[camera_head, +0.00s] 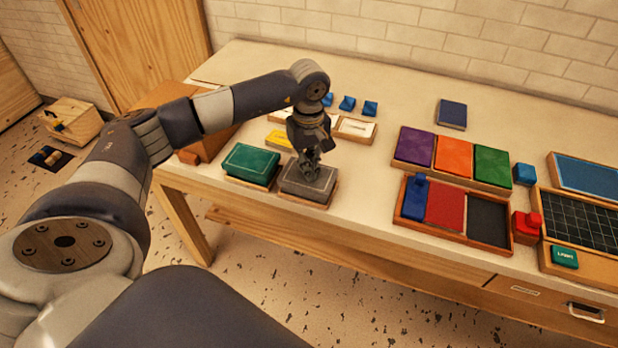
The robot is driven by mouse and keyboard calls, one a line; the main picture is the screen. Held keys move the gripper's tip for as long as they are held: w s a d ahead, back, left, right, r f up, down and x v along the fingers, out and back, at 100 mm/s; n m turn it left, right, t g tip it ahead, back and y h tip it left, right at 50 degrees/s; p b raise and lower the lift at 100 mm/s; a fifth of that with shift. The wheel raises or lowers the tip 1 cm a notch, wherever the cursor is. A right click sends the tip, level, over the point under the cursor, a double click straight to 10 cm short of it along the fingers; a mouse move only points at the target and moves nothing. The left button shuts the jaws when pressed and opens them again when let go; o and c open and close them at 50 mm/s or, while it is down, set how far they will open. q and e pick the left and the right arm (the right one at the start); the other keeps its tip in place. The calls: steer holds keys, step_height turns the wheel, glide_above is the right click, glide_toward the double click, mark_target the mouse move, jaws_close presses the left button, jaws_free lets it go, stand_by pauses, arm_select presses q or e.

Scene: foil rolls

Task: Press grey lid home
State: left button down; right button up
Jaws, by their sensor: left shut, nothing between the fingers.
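The grey lid (318,187) sits on a small wooden box (308,203) near the front edge of the table, left of the middle. My left gripper (310,176) points down over the grey lid with its fingers shut and nothing between them. Its fingertips are at the lid's top; I cannot tell if they touch it. The gripper hides part of the lid's far side. Whether the lid is fully seated cannot be made out. My right gripper is out of view.
A green-lidded box (250,163) stands just left of the grey one. Behind are a yellow piece (279,139), an open box (355,129) and several blue blocks. To the right are trays of coloured panels (453,158) and a red block (526,226). Clear tabletop lies right of the grey lid.

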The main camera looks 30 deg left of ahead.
arm_select(q)
steer(key=shift+f+b, duration=0.35)
steer(key=shift+f, duration=0.1)
steer(key=shift+s+f, duration=0.2)
steer(key=shift+s, duration=0.05)
stand_by(0.8)
steer(key=shift+r, duration=0.1)
steer(key=shift+w+r+p, duration=0.2)
steer(key=shift+r+p, duration=0.35)
steer(key=shift+r, duration=0.3)
steer(key=shift+r+p, duration=1.6)
steer(key=shift+r, duration=1.65)
